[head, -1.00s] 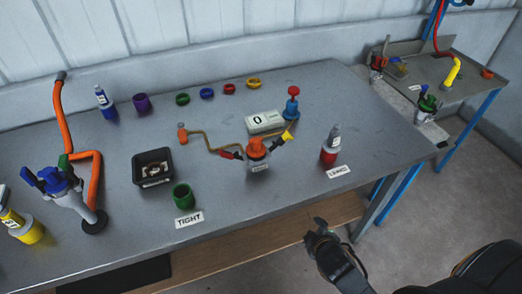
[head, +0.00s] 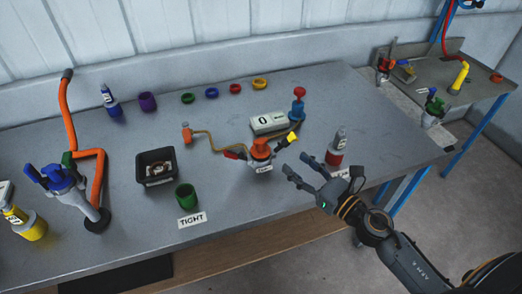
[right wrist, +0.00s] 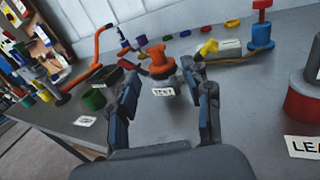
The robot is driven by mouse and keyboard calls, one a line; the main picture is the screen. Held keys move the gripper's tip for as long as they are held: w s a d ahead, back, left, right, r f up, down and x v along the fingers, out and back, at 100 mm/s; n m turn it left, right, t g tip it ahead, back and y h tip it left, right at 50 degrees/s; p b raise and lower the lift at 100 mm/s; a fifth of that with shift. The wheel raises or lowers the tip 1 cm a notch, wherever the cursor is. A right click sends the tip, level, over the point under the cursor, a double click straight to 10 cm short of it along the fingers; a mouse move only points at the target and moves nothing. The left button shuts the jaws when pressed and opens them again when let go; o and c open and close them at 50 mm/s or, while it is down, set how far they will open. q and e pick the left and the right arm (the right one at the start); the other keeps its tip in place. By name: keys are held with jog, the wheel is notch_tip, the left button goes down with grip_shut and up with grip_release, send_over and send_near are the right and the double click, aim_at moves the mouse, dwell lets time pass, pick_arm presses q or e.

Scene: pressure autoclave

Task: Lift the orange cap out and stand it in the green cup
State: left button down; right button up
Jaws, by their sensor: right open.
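The orange cap (head: 261,146) sits upright on top of a small grey vessel (head: 263,168) in the middle of the table. A red-tipped and a yellow-tipped arm stick out at the vessel's sides. The green cup (head: 186,197) stands on the table at front left, behind a TIGHT label. My right gripper (head: 297,168) is open and empty, a little to the right of the vessel. In the right wrist view the orange cap (right wrist: 159,63) shows ahead between the open fingertips (right wrist: 162,74), apart from them. The green cup (right wrist: 95,100) is left of the fingers. My left gripper is out of view.
A black tray (head: 142,180) stands left of the vessel. A red-based bottle (head: 336,148) is close behind the right gripper. A grey box with a 0 (head: 268,122) and a blue-red valve (head: 298,105) stand behind. Bare table lies between cup and vessel.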

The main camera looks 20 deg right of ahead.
aim_at(264, 145)
jog(key=shift+n, duration=0.3)
jog(key=p+x, duration=0.1)
jog(key=x, duration=0.3)
jog(key=f+p+x, duration=0.1)
jog(key=x, duration=0.4)
jog(key=a+p+x, duration=0.1)
jog(key=p+x, duration=0.1)
jog(key=x, duration=0.3)
jog(key=shift+s+a+f, duration=0.1)
jog(key=shift+s+f, duration=0.15)
jog(key=shift+s, duration=0.05)
jog(key=shift+c, duration=1.1)
grip_shut()
